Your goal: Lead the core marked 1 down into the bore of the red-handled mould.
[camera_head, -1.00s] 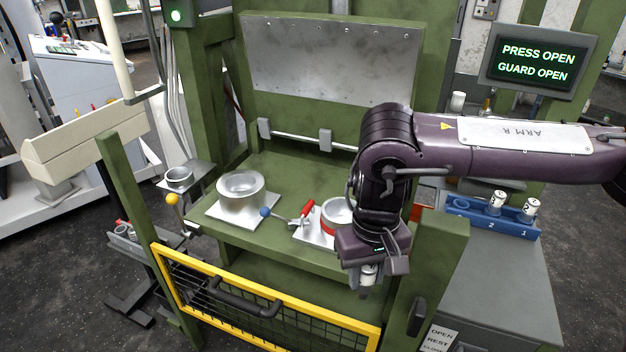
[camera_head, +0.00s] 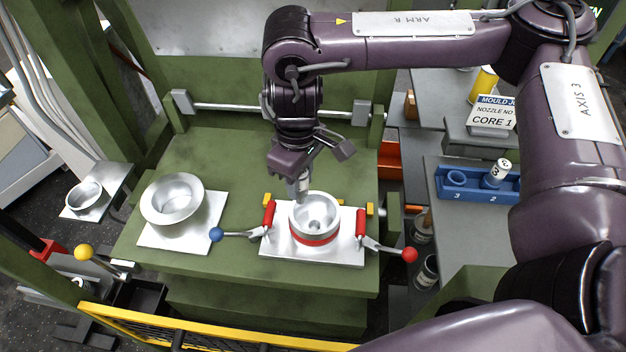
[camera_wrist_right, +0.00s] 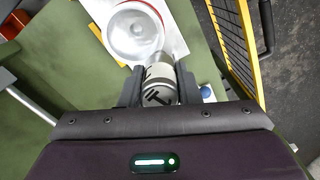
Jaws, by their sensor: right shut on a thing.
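The red-handled mould (camera_head: 330,236) is a silver cup with a red band, on a white plate on the green press table. Its funnel-like inside and small dark bore show. My right gripper (camera_head: 302,181) is over the mould's back-left rim, shut on a grey-and-white core that points down. In the right wrist view, the core (camera_wrist_right: 158,72) sits between both fingers with part of a black mark showing, and its far end lies beside the mould's rim (camera_wrist_right: 135,33). The core looks above the bore's level and off to its side; the exact gap is unclear. My left gripper is out of view.
Toggle clamps with red handles (camera_head: 268,216) flank the mould. A wider silver mould (camera_head: 172,200) stands left on its own plate. A blue rack (camera_head: 478,182) at right holds another core (camera_head: 497,173). A yellow guard rail (camera_head: 200,332) runs along the front.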

